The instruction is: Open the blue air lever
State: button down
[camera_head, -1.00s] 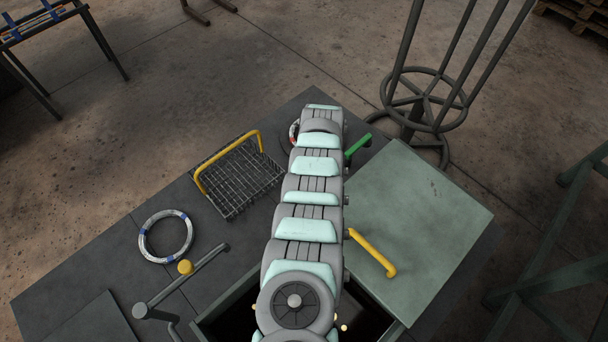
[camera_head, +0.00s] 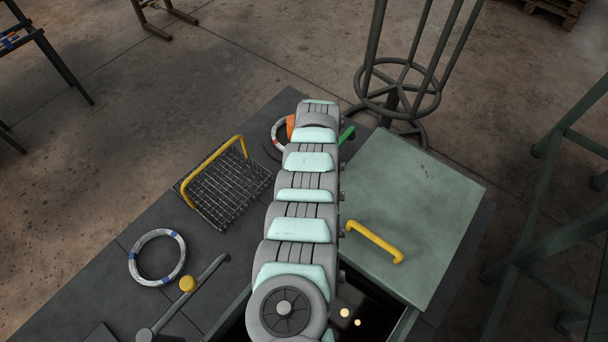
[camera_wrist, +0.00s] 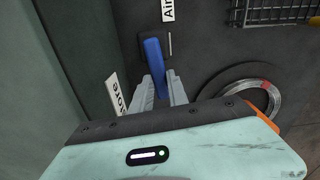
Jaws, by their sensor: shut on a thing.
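The blue air lever (camera_wrist: 154,57) shows in the wrist view, on a dark base below a white label (camera_wrist: 168,9) reading "Air". My gripper (camera_wrist: 160,85) is shut on the lever, with one grey finger on each side of its near end. The lever's near end is partly hidden between the fingers. In the head view my arm covers the lever and my gripper.
A wire basket with a yellow handle (camera_head: 184,180), a wire coil (camera_head: 134,270) and a green handle (camera_head: 346,134) are near my arm. A green lid with a yellow handle (camera_head: 375,242) lies right. Another coil (camera_wrist: 274,101) is right of my gripper.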

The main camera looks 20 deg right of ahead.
dwell(0.3)
jog(key=c, duration=1.3)
grip_release()
notch_tip(320, 180, up, 11)
jog(key=p, duration=0.4)
jog(key=shift+f+p, duration=0.1)
jog(key=shift+p, duration=0.25)
jog(key=shift+c, duration=0.3)
